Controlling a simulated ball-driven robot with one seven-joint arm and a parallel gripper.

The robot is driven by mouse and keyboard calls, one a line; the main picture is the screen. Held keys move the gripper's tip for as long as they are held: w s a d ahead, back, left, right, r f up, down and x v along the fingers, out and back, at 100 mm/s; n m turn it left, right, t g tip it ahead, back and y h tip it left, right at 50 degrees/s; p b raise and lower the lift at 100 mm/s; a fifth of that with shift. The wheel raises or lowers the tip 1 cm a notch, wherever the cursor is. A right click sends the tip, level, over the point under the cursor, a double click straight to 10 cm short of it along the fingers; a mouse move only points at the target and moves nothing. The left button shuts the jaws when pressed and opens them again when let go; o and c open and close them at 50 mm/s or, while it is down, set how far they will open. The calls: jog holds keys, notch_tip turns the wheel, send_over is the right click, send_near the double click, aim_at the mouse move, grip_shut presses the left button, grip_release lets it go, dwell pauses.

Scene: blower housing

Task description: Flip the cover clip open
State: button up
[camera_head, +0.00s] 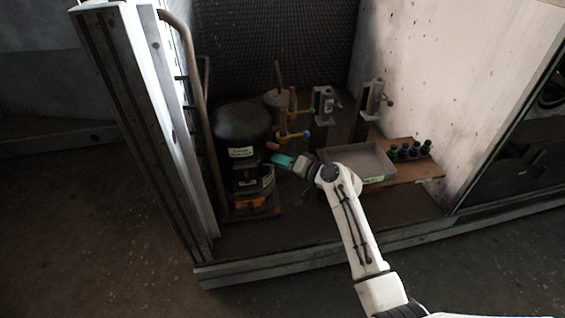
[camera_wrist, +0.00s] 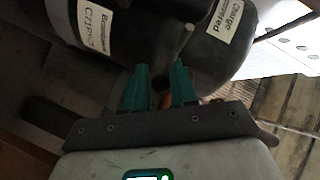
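The black rounded compressor (camera_head: 242,122) stands upright at the left of the bay, with white labels on its front. My gripper (camera_head: 276,159), with teal fingers, is close to its right side. In the wrist view the black body (camera_wrist: 165,30) fills the top, with two white labels. My gripper (camera_wrist: 158,72) shows two teal fingers apart, with a dark gap and nothing clearly held between them. A thin pale greenish rod (camera_wrist: 186,40) shows just beyond the right finger. I cannot pick out the cover clip with certainty; contact with the body is unclear.
Pipes with yellow (camera_head: 284,136) and blue (camera_head: 305,135) handles stand behind my gripper. A grey tray (camera_head: 376,179) and several dark bottles (camera_head: 410,151) are on a wooden board (camera_head: 425,172) to the right. A frame post (camera_head: 150,130) bounds the left. The front floor is clear.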

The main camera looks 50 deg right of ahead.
jog(key=shift+o, duration=1.2)
jog(key=a+p+v, duration=0.1)
jog(key=p+v, duration=0.2)
jog(key=v, duration=0.7)
jog(key=shift+s+d+r, duration=0.2)
jog(key=shift+s+d, duration=0.2)
jog(key=shift+d, duration=0.05)
jog(key=s+a+f+n+g+y, duration=0.1)
jog(key=s+a+f+n+g, duration=0.25)
jog(key=a, duration=0.45)
jog(key=s+a+f+n+g+y, duration=0.2)
jog(key=s+a+f+g, duration=0.15)
jog(key=a, duration=0.45)
jog(key=s+a+f+n+g+h, duration=0.15)
jog(key=s+g, duration=0.25)
jog(key=s, duration=0.5)
jog(key=s+a+n+g+h, duration=0.2)
jog(key=s+n+g+h, duration=0.1)
jog(key=s, duration=0.6)
notch_tip(320, 180, up, 32)
jog(key=p, duration=3.2)
jog(key=shift+s+g, duration=0.2)
jog(key=shift+g, duration=0.1)
